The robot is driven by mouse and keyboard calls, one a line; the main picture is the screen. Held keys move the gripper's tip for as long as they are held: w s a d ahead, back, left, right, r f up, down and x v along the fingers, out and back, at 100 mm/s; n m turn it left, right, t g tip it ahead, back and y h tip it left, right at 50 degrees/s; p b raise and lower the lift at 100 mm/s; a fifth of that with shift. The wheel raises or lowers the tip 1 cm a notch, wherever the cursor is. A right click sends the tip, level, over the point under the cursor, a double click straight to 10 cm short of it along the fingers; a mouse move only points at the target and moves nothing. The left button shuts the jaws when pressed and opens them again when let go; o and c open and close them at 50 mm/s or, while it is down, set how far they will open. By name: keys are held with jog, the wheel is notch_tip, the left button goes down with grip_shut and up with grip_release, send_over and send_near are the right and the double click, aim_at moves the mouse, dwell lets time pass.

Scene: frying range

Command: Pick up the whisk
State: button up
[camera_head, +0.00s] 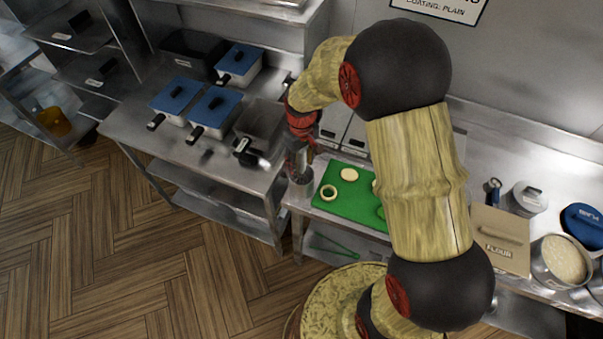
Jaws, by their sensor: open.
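My gripper (300,160) points down at the left end of the prep counter, beside the green cutting board (326,205). It is small in this view, and its fingertips are hard to make out. A grey cylindrical container (300,188) stands directly under it at the counter's corner. I cannot make out a whisk clearly; whatever stands in the container is too small and too covered by my gripper to tell. I cannot tell whether the fingers touch anything there.
Pale round pieces (349,174) lie on the board. My arm hides the counter's middle. Blue-lidded pans (216,107) and an open basket (259,122) occupy the left station. A green utensil (334,247) lies on the lower shelf.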

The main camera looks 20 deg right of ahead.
jog(key=shift+f, duration=0.6)
jog(key=shift+c, duration=0.3)
grip_shut()
